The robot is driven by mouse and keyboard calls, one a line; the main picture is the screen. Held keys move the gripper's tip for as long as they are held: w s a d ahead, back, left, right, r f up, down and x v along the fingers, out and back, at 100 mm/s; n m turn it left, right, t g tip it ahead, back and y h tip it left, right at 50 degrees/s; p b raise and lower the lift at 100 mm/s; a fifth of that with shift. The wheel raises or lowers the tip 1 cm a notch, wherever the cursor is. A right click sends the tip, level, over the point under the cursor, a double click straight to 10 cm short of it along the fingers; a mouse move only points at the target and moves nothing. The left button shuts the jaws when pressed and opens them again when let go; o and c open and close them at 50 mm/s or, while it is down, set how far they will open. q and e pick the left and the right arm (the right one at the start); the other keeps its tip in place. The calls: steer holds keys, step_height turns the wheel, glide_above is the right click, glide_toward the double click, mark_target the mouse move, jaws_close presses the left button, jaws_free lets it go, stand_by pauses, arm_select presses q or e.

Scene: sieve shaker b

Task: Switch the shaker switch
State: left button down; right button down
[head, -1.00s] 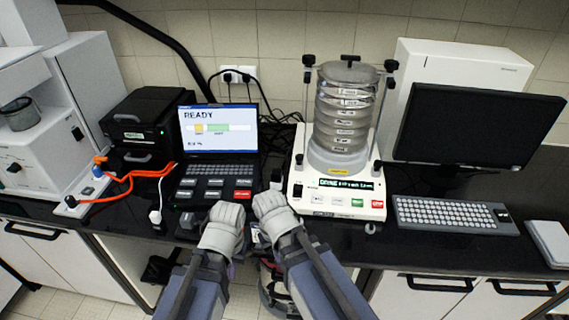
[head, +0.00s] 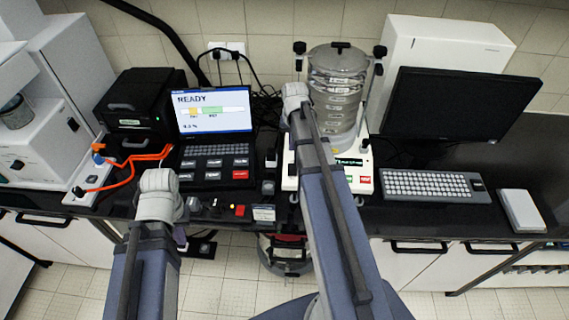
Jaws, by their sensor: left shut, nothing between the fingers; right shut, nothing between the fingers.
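The shaker stands right of centre, a white base (head: 290,172) under a stack of round sieves (head: 341,92) clamped between two rods. Its front panel has a lit green display (head: 348,161), a green button and a red button (head: 365,179). I cannot make out which part is the shaker switch; my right arm covers the left part of the panel. My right gripper (head: 294,92) is shut and empty, at the left side of the sieve stack in the picture; I cannot tell whether it touches. My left gripper (head: 158,182) is shut and empty, low left near the bench's front edge.
A laptop (head: 214,112) reading READY stands left of the shaker. A small panel with a red button (head: 240,210) lies at the front edge.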

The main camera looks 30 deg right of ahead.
mark_target(292, 172)
steer(key=shift+f, duration=0.15)
steer(key=f+b, duration=0.9)
steer(key=w+f+b, duration=0.1)
steer(key=f+b, duration=0.3)
steer(key=b, duration=0.1)
steer(key=shift+d+f, duration=0.35)
steer(key=shift+f, duration=0.05)
steer(key=shift+s+f+b, duration=0.1)
steer(key=shift+f+b, duration=0.15)
steer(key=shift+b, duration=0.05)
steer(key=shift+r+t, duration=0.15)
steer(key=shift+t, duration=0.15)
